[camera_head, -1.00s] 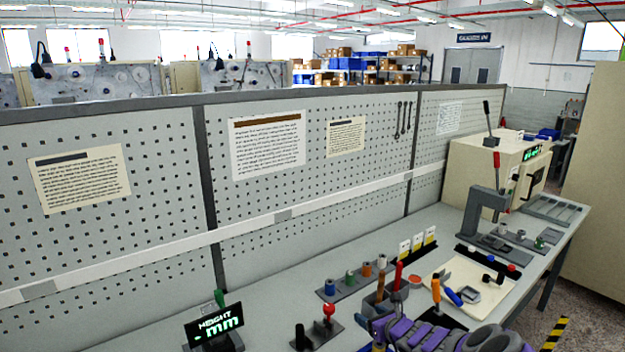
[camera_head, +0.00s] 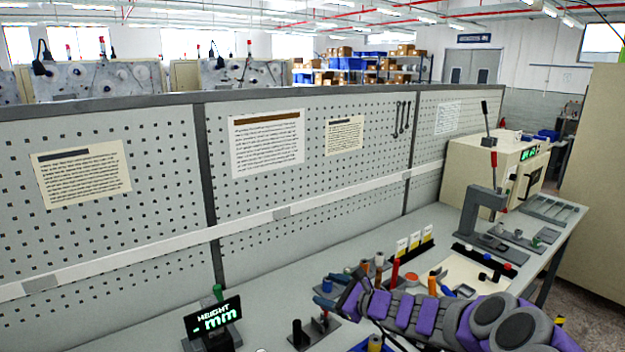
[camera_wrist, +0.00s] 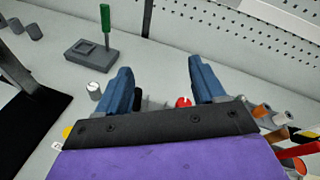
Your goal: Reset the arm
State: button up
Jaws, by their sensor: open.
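My gripper (camera_head: 330,292) has blue fingers and sits at the end of my purple and grey arm, low above the bench in the head view. The arm reaches in from the lower right. In the wrist view the two fingers of my gripper (camera_wrist: 163,78) are spread apart with nothing held between them. A red knob (camera_wrist: 183,102) shows beyond the palm between the fingers, partly hidden. My arm hides part of the bench and several tools in the head view.
A height display (camera_head: 213,318) stands left of my gripper. Colored cylinders and upright handles, one orange (camera_head: 432,283), crowd close to the arm. A lever press (camera_head: 480,220) and a beige machine (camera_head: 500,170) stand at the right. A pegboard wall (camera_head: 300,190) runs behind the bench.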

jog(key=s+a+r+n+g+y, duration=0.1)
jog(key=s+a+r+n+g, duration=0.1)
jog(key=s+a+r+n, duration=0.3)
jog(key=s+a+r+n+g+y, duration=0.1)
jog(key=s+r+n+g, duration=0.25)
jog(key=s, duration=0.35)
jog(key=s+a+f+n+g+h, duration=0.15)
jog(key=s+n, duration=0.25)
jog(key=s, duration=0.4)
jog(key=s+a+n+g+h, duration=0.2)
jog(key=s+a+n, duration=0.15)
jog(key=s, duration=0.55)
jog(key=s+d+f+n+g+h, duration=0.1)
jog(key=s+d+f+n+h, duration=0.1)
jog(key=s+d, duration=0.5)
jog(key=s+d+f+n+g+h, duration=0.1)
jog(key=s+d+n+h, duration=0.1)
jog(key=s+d+h, duration=0.2)
jog(key=s+d+f+n+h, duration=0.2)
jog(key=s+d+h, duration=0.2)
jog(key=s+d, duration=0.6)
jog(key=shift+s+f+g, duration=0.15)
jog(key=shift+f+g, duration=0.15)
jog(key=shift+g, duration=0.1)
